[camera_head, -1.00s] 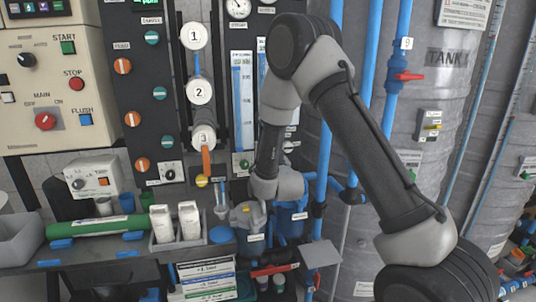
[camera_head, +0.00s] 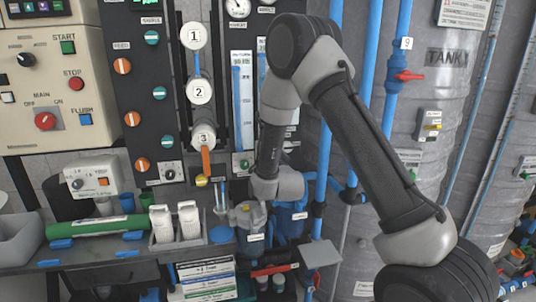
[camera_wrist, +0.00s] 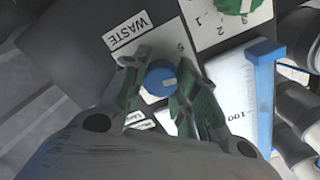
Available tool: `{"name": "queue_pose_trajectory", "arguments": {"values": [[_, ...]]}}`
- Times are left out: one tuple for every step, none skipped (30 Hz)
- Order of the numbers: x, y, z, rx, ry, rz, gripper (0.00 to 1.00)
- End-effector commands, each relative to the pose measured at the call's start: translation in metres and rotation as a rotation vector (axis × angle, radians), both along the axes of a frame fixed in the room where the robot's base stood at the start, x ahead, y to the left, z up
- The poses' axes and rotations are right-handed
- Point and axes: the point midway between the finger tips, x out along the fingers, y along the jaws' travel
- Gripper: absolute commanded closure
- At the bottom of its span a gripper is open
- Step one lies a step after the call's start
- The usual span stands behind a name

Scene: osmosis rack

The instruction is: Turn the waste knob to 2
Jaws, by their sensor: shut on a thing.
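The waste knob (camera_wrist: 168,82) is a blue round knob with a pale pointer mark, seen in the wrist view below the WASTE label (camera_wrist: 127,30). My gripper (camera_wrist: 161,74) has its two greenish fingers on either side of the knob and is shut on it. A white scale plate lies behind the knob; one digit shows near its upper right, and the fingers hide most of the rest. In the head view my wrist hangs low in front of the panel, and the knob cannot be made out there.
A green knob (camera_wrist: 238,4) with its own numbered scale sits close at the upper right in the wrist view. A blue-edged gauge (camera_wrist: 262,85) stands right of the fingers. In the head view, blue pipes (camera_head: 325,160) and a grey tank (camera_head: 450,130) stand right of the panel.

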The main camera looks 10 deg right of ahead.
Motion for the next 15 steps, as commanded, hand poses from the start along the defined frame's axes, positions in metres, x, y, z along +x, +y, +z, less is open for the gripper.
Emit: {"name": "queue_pose_trajectory", "arguments": {"values": [[-0.0001, -0.0005, -0.0002, 0.042, 0.0, -0.001, 0.95], [-0.0001, -0.0006, -0.0002, 0.071, 0.0, -0.001, 0.95], [-0.0001, -0.0006, -0.0003, 0.109, 0.0, -0.001, 0.95], [-0.0001, -0.0007, -0.0004, 0.137, 0.0, -0.001, 0.95], [-0.0001, -0.0008, -0.0005, 0.166, 0.0, -0.001, 0.95], [-0.0001, -0.0009, -0.0005, 0.204, 0.0, -0.001, 0.95], [-0.0001, -0.001, -0.0007, 0.232, 0.0, -0.001, 0.95], [-0.0001, -0.001, -0.0007, 0.261, 0.0, -0.001, 0.95], [-0.0001, -0.001, -0.0008, 0.299, 0.0, -0.001, 0.95], [-0.0001, -0.0012, -0.001, 0.327, 0.0, -0.001, 0.95], [-0.0001, -0.0012, -0.001, 0.356, 0.0, -0.001, 0.95], [-0.0001, -0.0012, -0.0012, 0.394, 0.0, -0.001, 0.95], [-0.0001, -0.0012, -0.0012, 0.422, 0.0, -0.001, 0.95], [-0.0001, -0.0013, -0.0012, 0.451, 0.0, -0.001, 0.95], [-0.0001, -0.0014, -0.0015, 0.489, 0.0, -0.001, 0.95]]}}
